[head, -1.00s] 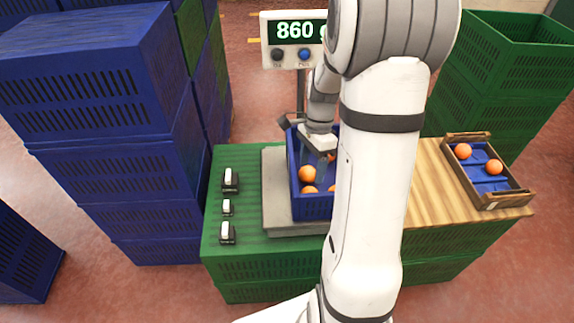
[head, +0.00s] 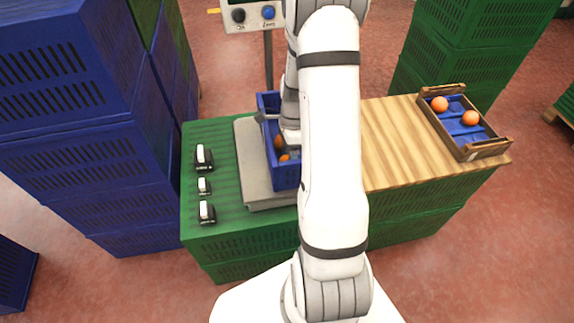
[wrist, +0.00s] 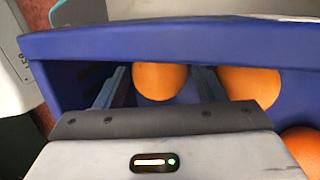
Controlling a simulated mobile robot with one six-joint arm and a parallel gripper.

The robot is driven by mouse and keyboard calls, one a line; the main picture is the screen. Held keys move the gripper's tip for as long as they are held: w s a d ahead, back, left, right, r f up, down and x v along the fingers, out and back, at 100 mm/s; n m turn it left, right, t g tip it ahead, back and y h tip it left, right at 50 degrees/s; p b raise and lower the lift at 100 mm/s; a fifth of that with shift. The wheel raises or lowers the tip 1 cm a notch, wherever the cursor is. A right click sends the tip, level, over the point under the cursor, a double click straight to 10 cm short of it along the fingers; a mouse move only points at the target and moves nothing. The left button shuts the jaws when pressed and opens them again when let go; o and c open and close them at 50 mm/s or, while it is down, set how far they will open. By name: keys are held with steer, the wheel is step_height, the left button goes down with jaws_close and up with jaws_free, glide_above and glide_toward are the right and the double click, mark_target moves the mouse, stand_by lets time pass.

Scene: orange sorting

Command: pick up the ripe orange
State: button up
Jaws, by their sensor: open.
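A blue crate (head: 284,176) stands on the scale, with oranges inside, partly hidden by my arm. In the wrist view, one orange (wrist: 160,80) lies between the fingers of my gripper (wrist: 161,88). A second orange (wrist: 252,84) lies just right of the right finger, and a third orange (wrist: 305,146) is cut off at the right edge. All look orange in colour; I cannot tell which is the ripe one by colour. My gripper is open, with its fingers down inside the crate; contact with the orange is not clear.
The crate wall (wrist: 180,40) runs close beyond the fingers. The scale plate (head: 255,180) lies under the crate, its display post behind. A wooden tray (head: 486,149) with two oranges stands right on a wooden board (head: 390,150). Several small black-and-white devices (head: 205,186) sit left. Stacked crates surround the bench.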

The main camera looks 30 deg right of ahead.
steer(key=shift+c, duration=0.4)
steer(key=c, duration=0.7)
